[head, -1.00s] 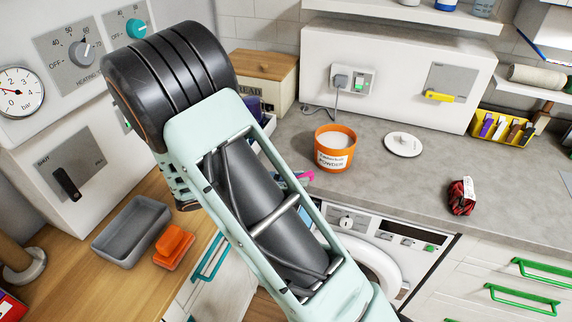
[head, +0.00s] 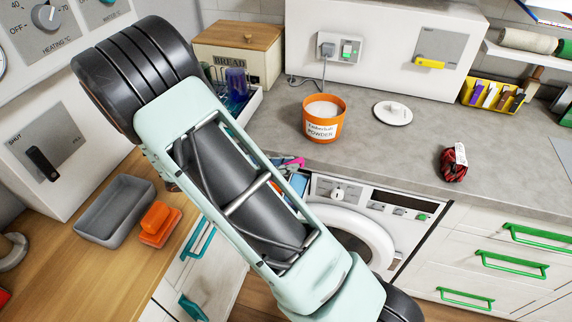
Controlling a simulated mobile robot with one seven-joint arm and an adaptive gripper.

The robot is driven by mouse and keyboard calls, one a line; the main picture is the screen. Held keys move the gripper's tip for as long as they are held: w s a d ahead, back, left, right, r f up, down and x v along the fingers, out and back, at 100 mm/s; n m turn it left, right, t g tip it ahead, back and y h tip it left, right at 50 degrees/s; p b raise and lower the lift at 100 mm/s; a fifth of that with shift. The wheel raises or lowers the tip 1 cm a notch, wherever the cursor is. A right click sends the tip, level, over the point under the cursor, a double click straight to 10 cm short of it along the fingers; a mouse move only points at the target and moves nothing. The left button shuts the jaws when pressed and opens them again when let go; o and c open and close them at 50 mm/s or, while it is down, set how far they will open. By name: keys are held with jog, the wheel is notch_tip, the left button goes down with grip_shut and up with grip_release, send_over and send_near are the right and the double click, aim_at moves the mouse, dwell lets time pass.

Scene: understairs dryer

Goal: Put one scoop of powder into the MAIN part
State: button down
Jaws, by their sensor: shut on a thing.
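An orange tub of powder (head: 323,127) stands open on the grey worktop, its white powder showing and its label facing me. A white lid with a knob (head: 393,113) lies to its right. The white front-loading machine (head: 345,235) is under the worktop. My arm crosses in front of its left side. A pink piece (head: 291,163) and a blue panel (head: 300,183) show beside the arm at the machine's upper left; I cannot tell whether they belong to an open drawer. No MAIN marking is readable. My gripper and any scoop are hidden behind my arm.
A dark red packet (head: 453,163) lies on the worktop at right. A yellow bin (head: 492,96) stands behind it. A bread box (head: 238,55) and a tray with a blue cup (head: 236,83) are behind my arm.

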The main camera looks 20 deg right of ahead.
jog(key=shift+s+f+m+t+b, duration=0.15)
jog(key=shift+m+t+b, duration=0.4)
jog(key=shift+b, duration=0.85)
jog(key=m+t+b, duration=0.1)
jog(key=m+b, duration=0.1)
jog(key=b, duration=0.2)
jog(key=shift+s, duration=0.1)
jog(key=shift+m+b, duration=0.25)
jog(key=shift+b, duration=0.4)
jog(key=m+t+b, duration=0.1)
jog(key=b, duration=0.1)
jog(key=m+b, duration=0.1)
jog(key=b, duration=0.2)
jog(key=shift+s+f+t, duration=0.2)
jog(key=shift+t, duration=0.15)
jog(key=m+t+b, duration=0.1)
jog(key=m+b, duration=0.1)
jog(key=b, duration=0.2)
jog(key=m+t+b, duration=0.1)
jog(key=m+b, duration=0.1)
jog(key=b, duration=0.2)
jog(key=shift+s+f+h, duration=0.1)
jog(key=shift+f+h, duration=0.1)
jog(key=shift+h, duration=0.2)
jog(key=shift+d+r+m+t+b, duration=0.1)
jog(key=shift+m+t+b, duration=0.35)
jog(key=shift+b, duration=0.95)
jog(key=shift+s, duration=0.1)
